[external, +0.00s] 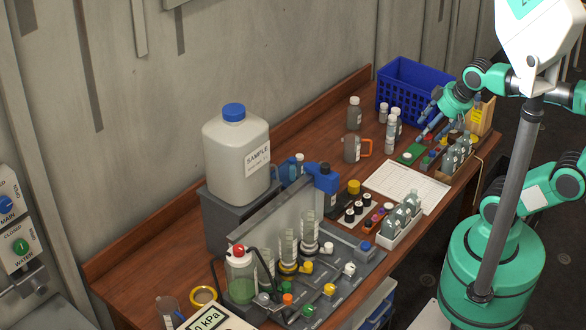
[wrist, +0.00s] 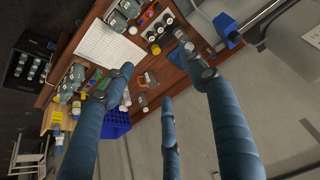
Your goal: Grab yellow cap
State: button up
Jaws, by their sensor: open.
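A small round yellow cap (external: 353,187) lies on the wooden bench in the external view, just behind a rack of black-capped vials (external: 358,208). My gripper (external: 428,118) is over the far right part of the bench, well to the right of the cap and apart from it. Its blue fingers are spread and hold nothing. In the wrist view the open fingers (wrist: 157,62) frame the bench from above.
A blue basket (external: 398,76) stands behind my gripper. Bottles and a beaker (external: 352,148) stand between gripper and cap. A white sheet (external: 407,187) lies flat in front.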

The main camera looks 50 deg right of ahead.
jog(key=w+d+f+n+g, duration=0.15)
jog(key=w+f, duration=0.25)
jog(key=w, duration=0.5)
jog(key=w+d+f+n+g, duration=0.15)
jog(key=w+f, duration=0.25)
jog(key=w, duration=0.5)
jog(key=w+d+f+n+g, duration=0.1)
jog(key=w+d+f, duration=0.2)
jog(key=w+f, duration=0.3)
jog(key=w+d+f+n+g, duration=0.1)
jog(key=w+d+f, duration=0.2)
jog(key=f, duration=1.2)
jog(key=w, duration=0.3)
jog(key=shift+w+g, duration=0.3)
jog(key=shift+w, duration=0.1)
jog(key=shift+f, duration=0.1)
send_over(355, 183)
jog(key=shift+w+d+f+b, duration=0.1)
jog(key=shift+f+b, duration=0.3)
jog(key=shift+f, duration=3.85)
